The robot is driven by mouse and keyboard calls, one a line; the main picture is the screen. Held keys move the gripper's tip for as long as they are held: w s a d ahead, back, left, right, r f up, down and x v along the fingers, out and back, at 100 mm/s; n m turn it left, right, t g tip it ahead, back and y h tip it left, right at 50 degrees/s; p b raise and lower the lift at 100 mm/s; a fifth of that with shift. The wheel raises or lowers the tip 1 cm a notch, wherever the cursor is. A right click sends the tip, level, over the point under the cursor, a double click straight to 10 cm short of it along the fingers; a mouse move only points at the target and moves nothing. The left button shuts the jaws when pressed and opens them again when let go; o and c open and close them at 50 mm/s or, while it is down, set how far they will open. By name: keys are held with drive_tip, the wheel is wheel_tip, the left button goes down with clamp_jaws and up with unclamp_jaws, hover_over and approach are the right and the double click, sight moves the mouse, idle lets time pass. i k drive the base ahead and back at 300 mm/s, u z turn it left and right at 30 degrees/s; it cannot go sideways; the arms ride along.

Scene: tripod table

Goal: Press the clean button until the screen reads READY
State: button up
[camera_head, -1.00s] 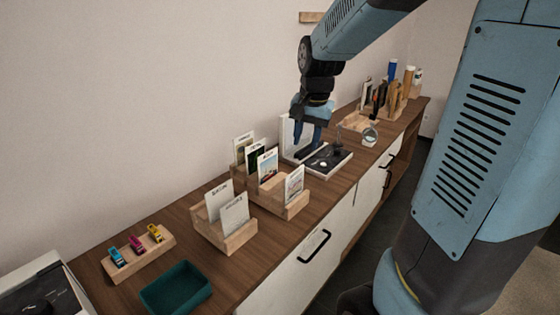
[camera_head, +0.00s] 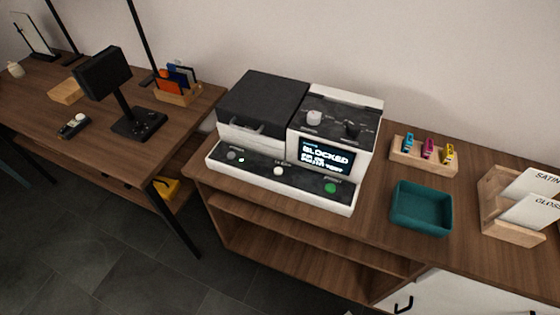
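A white and black printer-like machine (camera_head: 285,191) stands on the wooden counter. Its tilted screen (camera_head: 325,157) reads BLOCKED in large letters, with smaller lines below that I cannot read surely. Along its front panel are a grey button (camera_head: 231,155) at left, a white button (camera_head: 278,171) in the middle and a green button (camera_head: 330,188) at right. Small labels sit by the buttons; the middle one seems to read CLEAN. Nothing touches the buttons. My gripper is not in view.
A teal tray (camera_head: 421,228), a wooden holder (camera_head: 425,165) with small coloured clips and a wooden card rack (camera_head: 505,230) stand right of the machine. At left, a desk (camera_head: 70,150) holds a black monitor-like device (camera_head: 103,74). The space before the machine looks clear.

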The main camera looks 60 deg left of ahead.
sight(278, 170)
drive_tip(key=z, duration=0.9)
drive_tip(key=i, duration=0.1)
drive_tip(key=u, duration=3.2)
drive_tip(key=k, duration=0.8)
drive_tip(key=u, duration=0.2)
drive_tip(key=i, duration=0.8)
drive_tip(key=z, duration=0.1)
